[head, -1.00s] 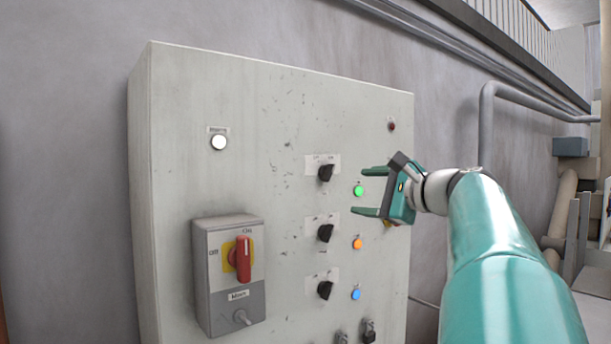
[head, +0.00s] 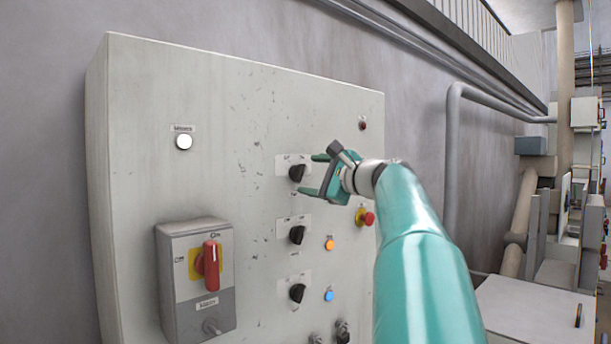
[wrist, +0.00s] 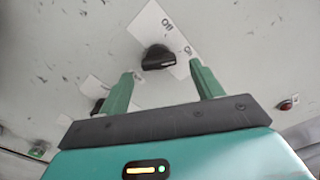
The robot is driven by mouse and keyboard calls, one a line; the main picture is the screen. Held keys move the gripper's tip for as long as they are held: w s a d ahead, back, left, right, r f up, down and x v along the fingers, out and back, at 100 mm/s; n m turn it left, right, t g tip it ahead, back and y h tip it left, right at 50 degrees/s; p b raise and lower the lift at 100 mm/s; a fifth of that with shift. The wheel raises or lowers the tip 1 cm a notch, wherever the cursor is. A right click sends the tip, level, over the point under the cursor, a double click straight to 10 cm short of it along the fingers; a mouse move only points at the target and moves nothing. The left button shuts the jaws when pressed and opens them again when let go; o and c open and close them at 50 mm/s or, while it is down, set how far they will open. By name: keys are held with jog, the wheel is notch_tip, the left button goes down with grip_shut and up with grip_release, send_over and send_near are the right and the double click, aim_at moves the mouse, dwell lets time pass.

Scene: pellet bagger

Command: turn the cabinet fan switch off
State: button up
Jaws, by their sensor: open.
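The grey cabinet (head: 230,110) carries a column of black rotary switches: a top one (head: 297,173), a middle one (head: 297,235) and a lower one (head: 297,293). Their name labels are too small to read, so I cannot tell which is the fan switch. My gripper (head: 313,175) is open and empty, just right of the top switch. In the wrist view the top switch's black knob (wrist: 158,57) is just beyond and between my fingertips (wrist: 162,70), apparently untouched. Its plate shows "Off" lettering, and a pale mark on the knob faces right.
An orange lamp (head: 329,244), a blue lamp (head: 329,295) and a red stop button on yellow (head: 366,217) are near the switches. A red-handled main switch box (head: 196,280) projects at lower left. A grey pipe (head: 452,180) runs along the wall at right.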

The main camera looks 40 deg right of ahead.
aim_at(304, 171)
jog(key=shift+w, duration=1.6)
jog(key=c, duration=1)
jog(key=shift+n, duration=0.3)
jog(key=n, duration=1.1)
jog(key=shift+r, duration=0.2)
